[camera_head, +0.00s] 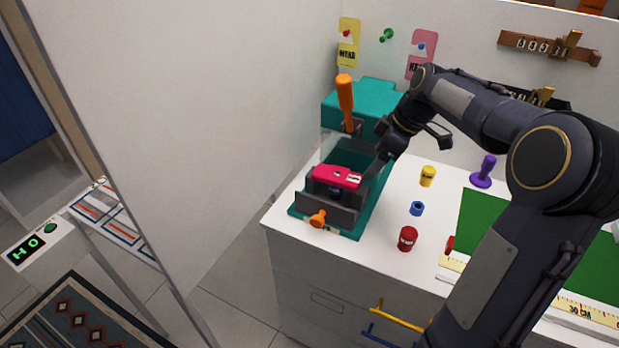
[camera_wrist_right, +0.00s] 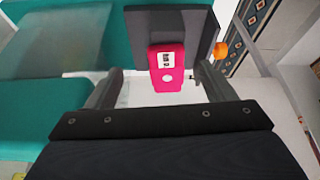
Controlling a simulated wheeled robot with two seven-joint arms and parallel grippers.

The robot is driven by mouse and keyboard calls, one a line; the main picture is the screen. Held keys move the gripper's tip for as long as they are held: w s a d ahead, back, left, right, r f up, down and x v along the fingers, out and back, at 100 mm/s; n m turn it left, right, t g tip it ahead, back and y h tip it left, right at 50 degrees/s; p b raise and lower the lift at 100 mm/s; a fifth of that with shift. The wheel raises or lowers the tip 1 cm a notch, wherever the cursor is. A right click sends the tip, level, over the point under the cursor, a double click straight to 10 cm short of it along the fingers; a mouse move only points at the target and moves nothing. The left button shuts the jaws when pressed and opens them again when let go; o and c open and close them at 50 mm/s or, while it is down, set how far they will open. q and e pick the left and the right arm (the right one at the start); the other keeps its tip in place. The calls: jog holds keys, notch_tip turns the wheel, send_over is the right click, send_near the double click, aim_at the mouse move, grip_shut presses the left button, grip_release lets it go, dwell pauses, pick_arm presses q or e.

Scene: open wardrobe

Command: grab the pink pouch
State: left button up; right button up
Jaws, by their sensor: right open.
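The pink pouch (camera_head: 338,177), a small bright pink pack with a white label, rests at the dark open front part of a teal machine (camera_head: 366,95). In the right wrist view the pouch (camera_wrist_right: 167,74) lies ahead, between the lines of my two spread fingers. My right gripper (camera_head: 376,162) is open and empty, just right of the pouch and apart from it. My left gripper is not in view.
The machine has an upright orange lever (camera_head: 345,92) and an orange front knob (camera_head: 318,218). A yellow can (camera_head: 428,176), blue piece (camera_head: 416,209) and red can (camera_head: 408,239) stand to the right. A white wardrobe panel (camera_head: 190,110) stands left.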

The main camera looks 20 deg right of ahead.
aim_at(359, 180)
jog(key=x, duration=0.2)
jog(key=a+x, duration=0.1)
jog(key=x, duration=0.2)
jog(key=shift+s+f+p, duration=0.15)
jog(key=shift+f+p, duration=0.05)
jog(key=shift+p, duration=0.15)
jog(key=shift+a+f, duration=0.1)
jog(key=shift+f, duration=0.35)
jog(key=c, duration=1.1)
jog(key=shift+o, duration=0.2)
jog(key=shift+r, duration=0.15)
